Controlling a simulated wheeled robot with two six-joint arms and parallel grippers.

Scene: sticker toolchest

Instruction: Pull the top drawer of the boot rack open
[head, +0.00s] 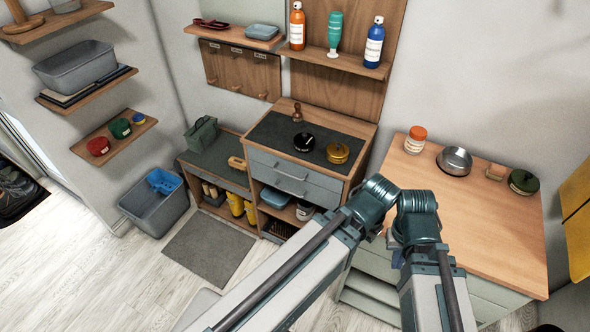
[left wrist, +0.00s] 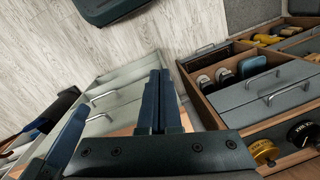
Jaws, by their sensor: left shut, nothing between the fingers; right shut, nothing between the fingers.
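The boot rack (head: 331,183) is the wooden cabinet with two grey drawers at the middle of the head view. Its top drawer (head: 270,162) looks shut, with a bar handle. The grey drawer fronts also show at the right of the left wrist view (left wrist: 252,98). My left gripper (left wrist: 160,88) is shut and empty, apart from the drawers; my arm hides it in the head view. My right gripper (head: 398,258) is mostly hidden behind my arm, to the right of the rack. It is shut and empty.
A black jar (head: 304,142) and a yellow jar (head: 338,152) stand on the rack. A wooden-topped counter (head: 480,225) is at the right. A low bench (head: 222,158) with yellow boots is at the left. A grey mat (head: 212,248) lies on open floor.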

